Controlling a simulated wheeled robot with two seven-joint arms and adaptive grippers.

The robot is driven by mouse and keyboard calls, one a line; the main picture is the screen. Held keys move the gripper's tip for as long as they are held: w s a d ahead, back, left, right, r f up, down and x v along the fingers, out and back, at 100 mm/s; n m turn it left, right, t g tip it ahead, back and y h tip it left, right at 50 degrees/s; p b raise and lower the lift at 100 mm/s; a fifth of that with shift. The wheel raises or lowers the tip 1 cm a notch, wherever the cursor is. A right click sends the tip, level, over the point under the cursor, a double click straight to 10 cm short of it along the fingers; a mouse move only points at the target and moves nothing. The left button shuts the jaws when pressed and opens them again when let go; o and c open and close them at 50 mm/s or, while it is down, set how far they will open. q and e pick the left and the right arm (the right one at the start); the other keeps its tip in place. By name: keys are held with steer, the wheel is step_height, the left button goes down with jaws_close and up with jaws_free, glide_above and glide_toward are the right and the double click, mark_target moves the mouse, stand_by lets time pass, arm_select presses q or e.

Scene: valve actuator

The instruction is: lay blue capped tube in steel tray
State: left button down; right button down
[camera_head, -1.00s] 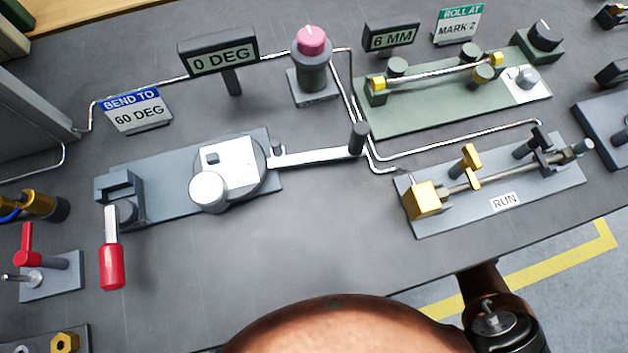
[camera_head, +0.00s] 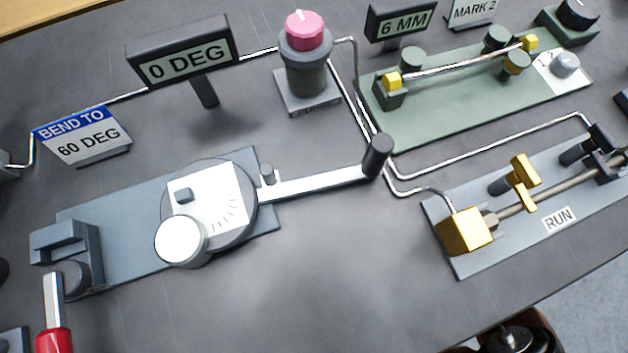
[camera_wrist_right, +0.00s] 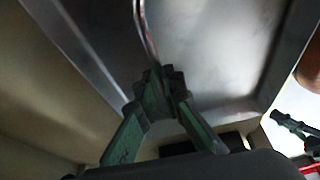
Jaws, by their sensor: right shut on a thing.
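My right gripper (camera_wrist_right: 160,85) shows in the right wrist view, its green-sided fingers closed together. A thin shiny metal tube (camera_wrist_right: 144,30) runs from the fingertips up toward the top edge; the gripper is shut on it. I take it to be the capped tube, but no blue cap shows. Grey metal surfaces with raised walls, seemingly the steel tray (camera_wrist_right: 205,45), lie beyond the fingers. I cannot tell whether the tube touches them. Neither gripper shows in the head view, and my left gripper is in no frame.
In the head view, the bench holds a bender with a long lever (camera_head: 315,187), a pink-topped knob (camera_head: 304,32), a green roller plate (camera_head: 440,110) and a brass-blocked fixture (camera_head: 466,232). A red-handled lever (camera_head: 53,340) is at lower left. The front middle is clear.

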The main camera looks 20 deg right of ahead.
steer(key=shift+f, duration=0.25)
steer(key=c, duration=2.1)
jaws_free()
steer(key=shift+f, duration=0.1)
